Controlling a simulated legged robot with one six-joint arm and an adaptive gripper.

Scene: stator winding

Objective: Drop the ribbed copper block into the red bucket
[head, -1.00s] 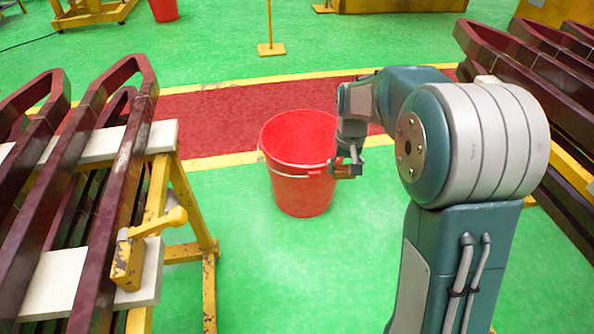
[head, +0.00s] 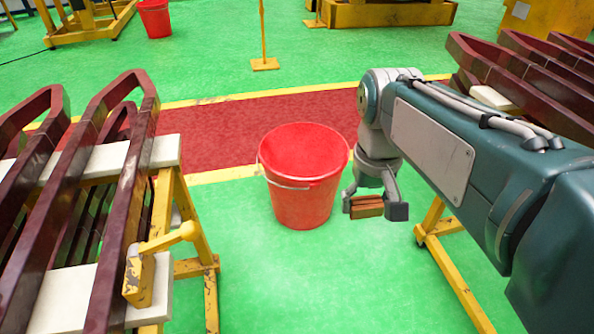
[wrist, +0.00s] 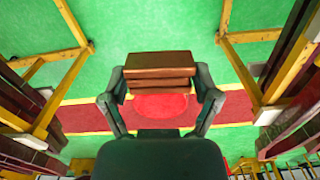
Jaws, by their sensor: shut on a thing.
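The ribbed copper block (head: 367,207) is held between the fingers of my gripper (head: 375,207), to the right of the red bucket in the head view. The wrist view shows the block (wrist: 160,72) spanning the two fingertips of my gripper (wrist: 161,82), its grooves facing the camera. The red bucket (head: 303,205) stands upright on the green floor with its mouth open. In the wrist view the bucket (wrist: 160,104) shows just past the block, partly hidden by it. The bucket's inside bottom is not clear.
Dark red coils lie on a yellow stand (head: 172,225) at left, and more coils (head: 520,75) rest on a yellow stand at right. A red strip (head: 220,135) crosses the floor behind the bucket. A second red bucket (head: 155,20) stands far back. Green floor in front is free.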

